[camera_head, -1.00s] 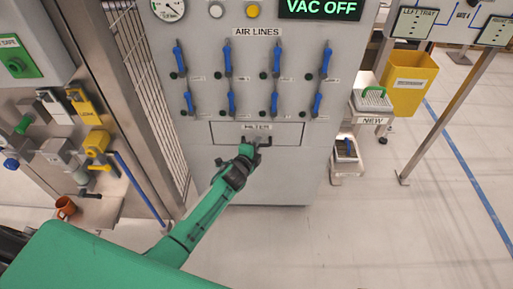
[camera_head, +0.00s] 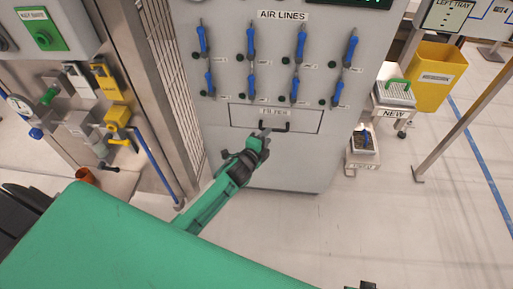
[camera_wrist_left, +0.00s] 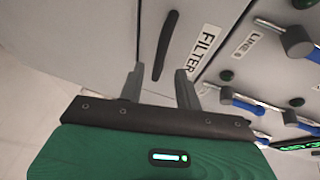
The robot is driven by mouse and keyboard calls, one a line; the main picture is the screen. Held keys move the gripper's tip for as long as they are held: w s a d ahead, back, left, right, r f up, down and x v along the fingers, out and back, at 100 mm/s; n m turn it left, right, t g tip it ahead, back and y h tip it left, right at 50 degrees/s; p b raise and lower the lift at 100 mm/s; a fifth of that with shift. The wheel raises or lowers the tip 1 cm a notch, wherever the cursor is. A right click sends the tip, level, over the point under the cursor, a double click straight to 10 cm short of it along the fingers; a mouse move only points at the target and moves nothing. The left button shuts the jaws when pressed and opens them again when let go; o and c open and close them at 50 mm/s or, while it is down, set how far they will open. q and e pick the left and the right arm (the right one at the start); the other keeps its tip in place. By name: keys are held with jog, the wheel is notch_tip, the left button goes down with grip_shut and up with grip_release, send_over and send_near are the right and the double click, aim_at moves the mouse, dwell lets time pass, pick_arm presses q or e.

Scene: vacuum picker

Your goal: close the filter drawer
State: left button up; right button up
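The filter drawer (camera_head: 302,120) is a wide grey panel low on the cabinet front, labelled FILTER, with a black bar handle (camera_head: 280,127). Its front looks about flush with the cabinet face; a small gap cannot be told. My left gripper (camera_head: 265,134) is at the handle's left part. In the left wrist view, its two fingers (camera_wrist_left: 159,85) are spread, with the near end of the handle (camera_wrist_left: 166,45) between or just beyond their tips and no grip on it. A small dark piece at the bottom edge of the head view may be my right gripper; its fingers cannot be made out.
Blue-handled air line valves (camera_head: 250,40) sit in two rows above the drawer. A mesh gate (camera_head: 165,80) stands left of the cabinet. To the right are a NEW tray (camera_head: 395,93), a lower tray (camera_head: 363,142) and a yellow bin (camera_head: 437,75). The floor in front is clear.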

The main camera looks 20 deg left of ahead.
pick_arm(q)
jog(key=v, duration=0.7)
jog(key=shift+s, duration=0.4)
pick_arm(e)
jog(key=shift+s+f, duration=0.25)
jog(key=shift+f, duration=0.65)
jog(key=shift+r, duration=0.15)
